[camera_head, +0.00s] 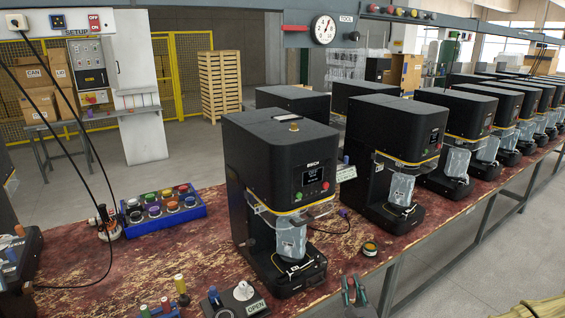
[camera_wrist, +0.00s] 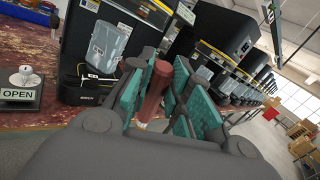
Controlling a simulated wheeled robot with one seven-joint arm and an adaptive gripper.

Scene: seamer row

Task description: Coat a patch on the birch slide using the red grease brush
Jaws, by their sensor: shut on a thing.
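My gripper (camera_wrist: 160,95) is shut on a dark red cylindrical handle, the red grease brush (camera_wrist: 154,92), between its teal pads. The brush's bristles cannot be made out. In the head view, teal-green fingers (camera_head: 355,291) show at the bottom, right of the nearest machine's base. That black machine (camera_head: 268,165) carries a label that seems to read BIRCH. At its front are a clear container (camera_head: 291,238) and a black base (camera_head: 300,274). The slide itself is hard to single out. The base also shows left of my gripper in the wrist view (camera_wrist: 88,88).
An OPEN sign block (camera_head: 256,307) with a white knob stands left of the fingers. A small round tin (camera_head: 370,248) lies beyond them. A blue tray (camera_head: 152,226) of several coloured jars sits at left. More black machines (camera_head: 390,155) line the red bench.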

